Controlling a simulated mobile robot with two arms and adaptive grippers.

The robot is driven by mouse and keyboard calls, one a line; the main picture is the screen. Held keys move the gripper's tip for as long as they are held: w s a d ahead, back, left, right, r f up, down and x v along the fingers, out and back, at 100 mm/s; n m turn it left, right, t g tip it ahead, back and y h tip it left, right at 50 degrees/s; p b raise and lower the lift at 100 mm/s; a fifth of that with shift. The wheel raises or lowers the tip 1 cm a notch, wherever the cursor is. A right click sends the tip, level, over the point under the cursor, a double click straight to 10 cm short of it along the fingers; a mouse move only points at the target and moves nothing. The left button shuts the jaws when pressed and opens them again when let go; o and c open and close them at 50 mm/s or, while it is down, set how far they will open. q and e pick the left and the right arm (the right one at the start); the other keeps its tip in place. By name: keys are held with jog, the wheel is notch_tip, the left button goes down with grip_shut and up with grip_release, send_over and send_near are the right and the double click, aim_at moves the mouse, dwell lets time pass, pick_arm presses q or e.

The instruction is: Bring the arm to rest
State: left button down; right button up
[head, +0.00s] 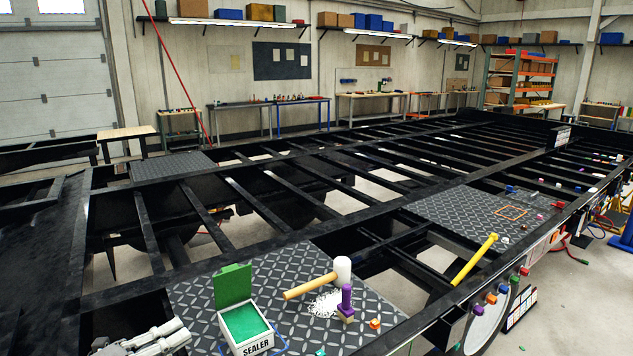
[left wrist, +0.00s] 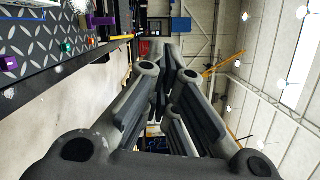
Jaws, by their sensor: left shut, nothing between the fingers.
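My left gripper (head: 150,340) shows at the bottom left of the head view, beside the sealer box and in front of the tread plate. In the left wrist view its fingers (left wrist: 168,85) are closed together with nothing between them. The wrist view is turned on its side and shows the frame edge at left and the hall's wall and ceiling beyond. My right gripper is not in view.
A yellow bar (head: 474,259) lies to the right. Black trailer beams (head: 262,202) with open gaps spread behind.

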pick_arm(q)
jog(key=s+f+n+g+y, duration=0.1)
jog(key=s+f+n+y, duration=0.5)
jog(key=n, duration=0.5)
jog(key=s+f+n+y, duration=0.3)
jog(key=f+n+y, duration=0.45)
jog(key=n, duration=0.35)
jog(key=s+d+f+n+g, duration=0.2)
jog(key=s+g, duration=0.1)
jog(key=s, duration=0.3)
jog(key=s+d+f+n+g+h, duration=0.1)
jog(key=s+d+f+g, duration=0.15)
jog(key=s, duration=0.45)
jog(key=s+d+f+n+g, duration=0.2)
jog(key=s+f+g, duration=0.15)
jog(key=s, duration=0.25)
jog(key=s+f+g+b, duration=0.25)
jog(key=f+b, duration=0.35)
jog(key=f, duration=2.7)
jog(key=s+a+f+b, duration=0.3)
jog(key=s+f+b, duration=0.1)
jog(key=s+f, duration=1.2)
notch_tip(320, 180, down, 3)
jog(key=shift+s+a+r+m, duration=0.15)
jog(key=shift+s+m, duration=0.15)
jog(key=shift+s, duration=0.05)
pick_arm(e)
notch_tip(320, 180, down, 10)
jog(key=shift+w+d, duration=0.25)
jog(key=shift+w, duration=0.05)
